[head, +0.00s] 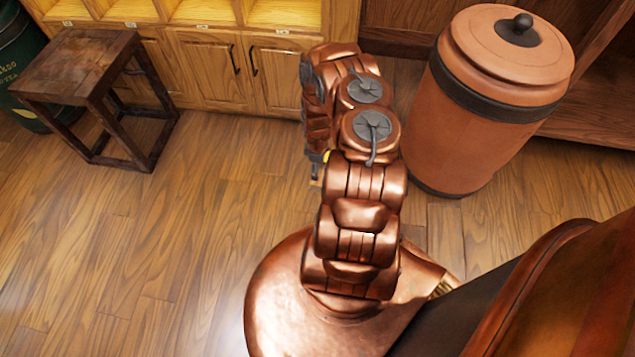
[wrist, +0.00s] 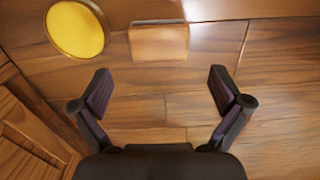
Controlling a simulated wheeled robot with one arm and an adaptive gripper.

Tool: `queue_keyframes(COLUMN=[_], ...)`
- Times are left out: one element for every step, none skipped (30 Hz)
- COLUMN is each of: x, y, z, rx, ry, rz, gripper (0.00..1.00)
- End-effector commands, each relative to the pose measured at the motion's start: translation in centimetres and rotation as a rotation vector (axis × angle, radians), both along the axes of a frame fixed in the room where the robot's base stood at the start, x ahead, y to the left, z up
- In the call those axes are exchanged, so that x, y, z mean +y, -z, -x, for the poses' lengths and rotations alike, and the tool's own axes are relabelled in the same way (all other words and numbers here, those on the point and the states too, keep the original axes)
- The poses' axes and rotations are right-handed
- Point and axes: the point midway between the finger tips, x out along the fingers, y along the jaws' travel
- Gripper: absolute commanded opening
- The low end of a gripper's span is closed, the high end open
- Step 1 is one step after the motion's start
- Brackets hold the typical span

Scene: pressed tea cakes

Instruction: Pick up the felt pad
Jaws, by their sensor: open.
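A flat, tan, roughly square piece (wrist: 158,42) lies on the wooden floor in the wrist view; it looks like the felt pad, though its material is hard to tell. My gripper (wrist: 160,78) is open and empty, its two dark fingers spread wide. The tan piece shows beyond the fingertips, near the middle between them, and apart from them. In the head view my arm hides most of this spot, and only a small part of my gripper (head: 315,170) shows beside it.
A yellow disc with a dark rim (wrist: 76,30) is left of the tan piece. A large clay jar (head: 490,110) stands right of my arm, a dark wooden stool (head: 85,65) at left. Wooden cabinets (head: 205,65) line the back.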

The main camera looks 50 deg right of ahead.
Motion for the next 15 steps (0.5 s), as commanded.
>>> queue_keyframes(x=[0.1,0.1,0.2,0.2,0.2,0.2,0.2,0.2,0.1,0.1,0.1,0.1,0.1,0.1,0.1], y=[0.7,0.9,1.2,1.5,1.7,2.1,2.4,2.7,3.1,3.3,3.5,3.6,3.7,3.8,3.9], z=[0.1,0.1,0.1,0.0,0.0,0.0,0.0,0.1,0.0,0.0,0.1,0.1,0.1,0.0,0.0], rx=[-0.003,-0.005,-0.006,-0.006,-0.007,-0.008,-0.008,-0.006,-0.007,-0.007,-0.007,-0.007,-0.007,-0.007,-0.007], ry=[-0.002,-0.004,-0.005,-0.005,-0.006,-0.005,-0.005,-0.005,-0.004,-0.004,-0.004,-0.004,-0.005,-0.005,-0.005], rz=[-0.003,-0.004,-0.005,-0.005,-0.006,-0.005,-0.005,-0.005,-0.004,-0.004,-0.004,-0.004,-0.004,-0.004,-0.004], gripper=[1.00,1.00,1.00,1.00,1.00,1.00,1.00,1.00,1.00,1.00,1.00,1.00,1.00,1.00,1.00])
